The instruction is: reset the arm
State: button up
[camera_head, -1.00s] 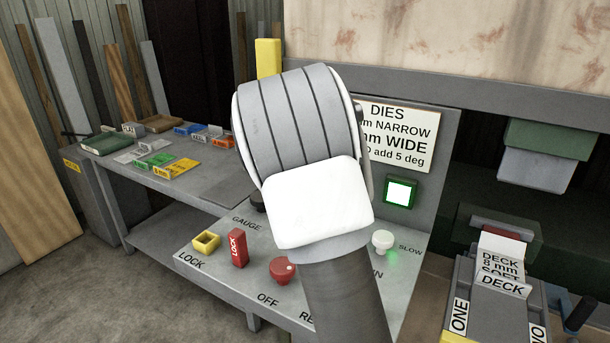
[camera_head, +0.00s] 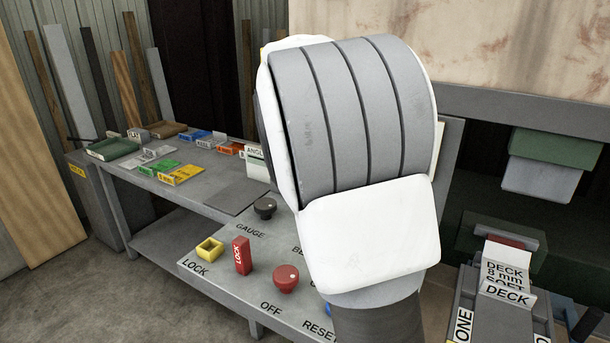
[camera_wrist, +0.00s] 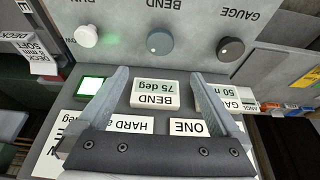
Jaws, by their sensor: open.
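My arm fills the middle of the head view as a large grey and white link in front of the control panel, and my gripper is hidden there. In the wrist view my gripper (camera_wrist: 161,75) is open. Its two grey fingers stand apart with nothing between them. They point over the panel, with a "BEND 75 deg" plate (camera_wrist: 155,93) showing between them. A blue-grey bend knob (camera_wrist: 159,41), a dark gauge knob (camera_wrist: 231,49) and a white knob (camera_wrist: 86,36) lie beyond the fingertips. I cannot tell the exact distance to the panel.
A red lock piece (camera_head: 242,255), a yellow socket (camera_head: 210,249) and a red knob (camera_head: 286,279) stand on the panel. A green-framed button (camera_wrist: 91,86) is lit. A side bench (camera_head: 232,197) holds coloured blocks. A deck unit (camera_head: 504,318) stands at right.

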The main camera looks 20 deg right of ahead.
jog(key=s+a+n+t+y, duration=0.1)
jog(key=s+a+n, duration=0.2)
jog(key=s, duration=0.6)
jog(key=s+a+f+n+t+y, duration=0.1)
jog(key=s+a+n, duration=0.3)
jog(key=s, duration=0.6)
jog(key=s+a+f+n+y, duration=0.1)
jog(key=s+a+n, duration=0.2)
jog(key=s, duration=0.7)
jog(key=shift+a+t+y, duration=0.3)
jog(key=shift+a+t, duration=0.1)
jog(key=shift+a, duration=0.05)
